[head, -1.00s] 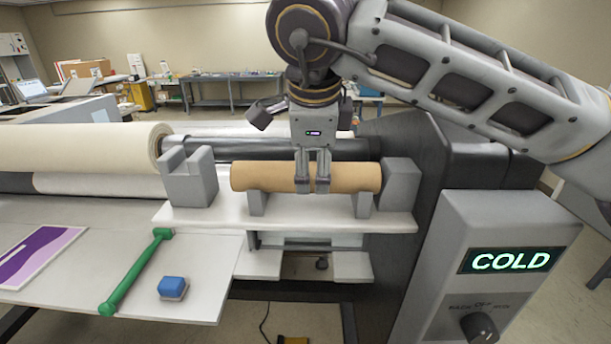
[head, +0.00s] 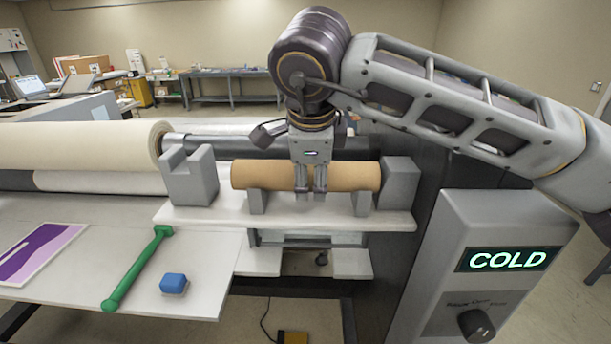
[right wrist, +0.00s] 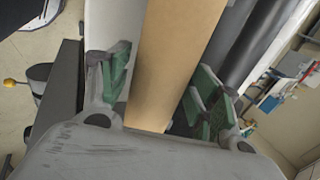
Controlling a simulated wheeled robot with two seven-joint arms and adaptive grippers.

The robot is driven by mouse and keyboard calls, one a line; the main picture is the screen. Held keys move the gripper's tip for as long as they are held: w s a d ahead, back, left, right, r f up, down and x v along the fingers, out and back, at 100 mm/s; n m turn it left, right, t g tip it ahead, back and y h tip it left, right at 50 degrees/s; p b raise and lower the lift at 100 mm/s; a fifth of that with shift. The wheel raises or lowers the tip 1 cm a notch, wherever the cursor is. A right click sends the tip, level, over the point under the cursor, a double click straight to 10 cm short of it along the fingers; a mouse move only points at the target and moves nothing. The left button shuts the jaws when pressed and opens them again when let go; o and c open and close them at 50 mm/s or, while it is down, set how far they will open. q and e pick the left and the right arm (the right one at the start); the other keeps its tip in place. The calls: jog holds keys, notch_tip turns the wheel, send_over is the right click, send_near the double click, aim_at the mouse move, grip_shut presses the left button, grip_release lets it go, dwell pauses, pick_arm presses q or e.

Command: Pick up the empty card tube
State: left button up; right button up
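The card tube (head: 352,177), a plain brown cylinder, lies level on two grey supports on a white shelf (head: 285,220). My right gripper (head: 312,192) is over its middle, pointing down, with finger parts showing in front of the tube. In the right wrist view the tube (right wrist: 170,60) runs between the green-padded fingers of the right gripper (right wrist: 160,90). A gap shows on each side, so the gripper is open and straddles the tube. The far finger is hidden in the head view. My left gripper is not in view.
Grey blocks stand at the tube's left (head: 190,180) and right (head: 400,183). A large cream roll (head: 80,148) lies at left. A COLD control box (head: 500,270) stands at right.

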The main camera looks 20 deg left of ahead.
jog(key=c, duration=0.4)
jog(key=shift+c, duration=0.2)
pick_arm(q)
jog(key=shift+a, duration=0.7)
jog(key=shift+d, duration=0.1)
pick_arm(e)
jog(key=shift+r, duration=0.4)
notch_tip(320, 180, up, 8)
jog(key=shift+f+b, duration=0.15)
jog(key=shift+b, duration=0.15)
jog(key=shift+r, duration=0.7)
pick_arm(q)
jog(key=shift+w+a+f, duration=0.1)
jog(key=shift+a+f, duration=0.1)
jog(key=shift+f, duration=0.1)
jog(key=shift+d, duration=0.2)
